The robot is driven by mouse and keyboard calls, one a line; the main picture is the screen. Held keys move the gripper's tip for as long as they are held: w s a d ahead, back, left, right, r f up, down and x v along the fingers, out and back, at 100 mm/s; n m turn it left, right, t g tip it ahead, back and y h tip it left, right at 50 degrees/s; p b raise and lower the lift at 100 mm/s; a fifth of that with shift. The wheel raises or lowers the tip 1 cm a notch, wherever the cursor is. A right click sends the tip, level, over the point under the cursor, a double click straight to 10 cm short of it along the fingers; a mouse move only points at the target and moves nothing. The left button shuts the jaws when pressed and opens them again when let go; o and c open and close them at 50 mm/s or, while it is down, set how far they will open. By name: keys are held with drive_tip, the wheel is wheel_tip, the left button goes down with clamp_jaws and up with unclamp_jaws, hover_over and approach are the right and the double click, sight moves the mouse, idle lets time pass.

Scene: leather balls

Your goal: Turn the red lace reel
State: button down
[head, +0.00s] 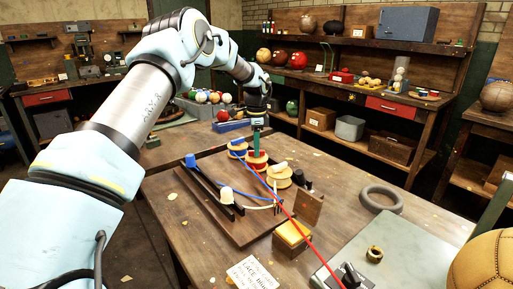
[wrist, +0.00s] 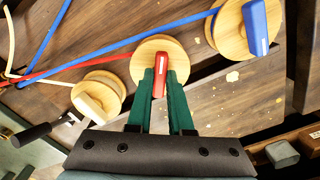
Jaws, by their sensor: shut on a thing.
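The red lace reel (wrist: 148,50) is a pale wooden disc with a red handle bar (wrist: 159,85) on top. In the wrist view the green fingers of my gripper (wrist: 161,85) stand on either side of that bar and are shut on it. In the head view my gripper (head: 256,150) reaches down onto the red reel (head: 257,165), which it partly covers. A red lace (head: 293,215) runs from the reel toward the near side of the bench.
A blue-handled reel (wrist: 232,28) and a white-handled reel (wrist: 97,92) sit close on either side. Blue and white laces cross the dark board (head: 222,214). A grey ring (head: 381,198) lies on the bench, and a wooden block (head: 308,208) stands near the board.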

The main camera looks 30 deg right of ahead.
drive_tip(key=shift+m, duration=0.6)
drive_tip(key=c, duration=0.8)
unclamp_jaws()
drive_tip(key=shift+r, duration=0.1)
wheel_tip(320, 180, up, 11)
drive_tip(key=b, duration=0.2)
drive_tip(key=shift+b, duration=0.3)
